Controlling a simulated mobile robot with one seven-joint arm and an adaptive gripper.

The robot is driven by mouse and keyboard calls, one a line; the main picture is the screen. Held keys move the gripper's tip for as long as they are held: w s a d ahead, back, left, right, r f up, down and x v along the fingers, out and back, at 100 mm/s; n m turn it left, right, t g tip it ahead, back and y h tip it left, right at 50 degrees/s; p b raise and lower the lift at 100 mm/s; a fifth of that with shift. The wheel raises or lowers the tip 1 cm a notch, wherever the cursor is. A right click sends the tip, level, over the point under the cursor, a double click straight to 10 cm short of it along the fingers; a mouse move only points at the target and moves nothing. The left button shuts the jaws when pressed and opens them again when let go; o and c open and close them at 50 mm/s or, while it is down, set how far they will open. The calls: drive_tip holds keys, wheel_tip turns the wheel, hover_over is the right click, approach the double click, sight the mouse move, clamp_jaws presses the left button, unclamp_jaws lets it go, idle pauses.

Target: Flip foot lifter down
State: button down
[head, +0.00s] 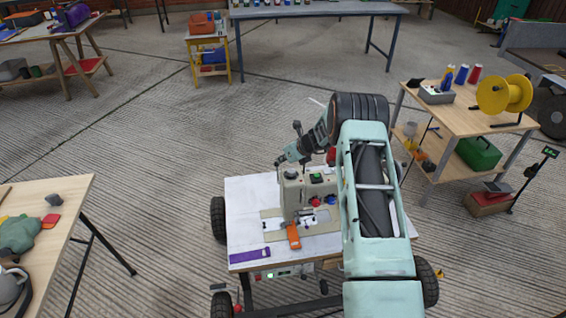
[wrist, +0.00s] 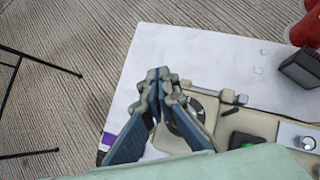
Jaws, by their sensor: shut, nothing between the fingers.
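A beige sewing machine (head: 292,196) stands on a white-topped table in the middle of the head view. My gripper (head: 281,160) is at its upper left, above the machine's head, pointing down and left. In the wrist view my gripper (wrist: 159,74) has its fingertips together with nothing between them. Part of the machine (wrist: 250,122) lies below and right of the fingers there, with a thin grey bar (wrist: 222,95) sticking out beside them. I cannot tell whether this bar is the foot lifter or whether my fingers touch it. My arm hides the machine's right side.
An orange item (head: 293,237) lies at the machine's front, and a purple item (head: 249,255) lies near the table's front left edge. The white tabletop (head: 243,200) is bare left of the machine. A wooden bench (head: 457,122) with a yellow spool stands to the right.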

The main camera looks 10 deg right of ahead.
drive_tip(key=w+f+b, duration=0.3)
drive_tip(key=w+b, duration=0.2)
drive_tip(key=shift+w, duration=0.4)
idle(0.7)
drive_tip(key=v, duration=1.2)
drive_tip(key=shift+d, duration=0.1)
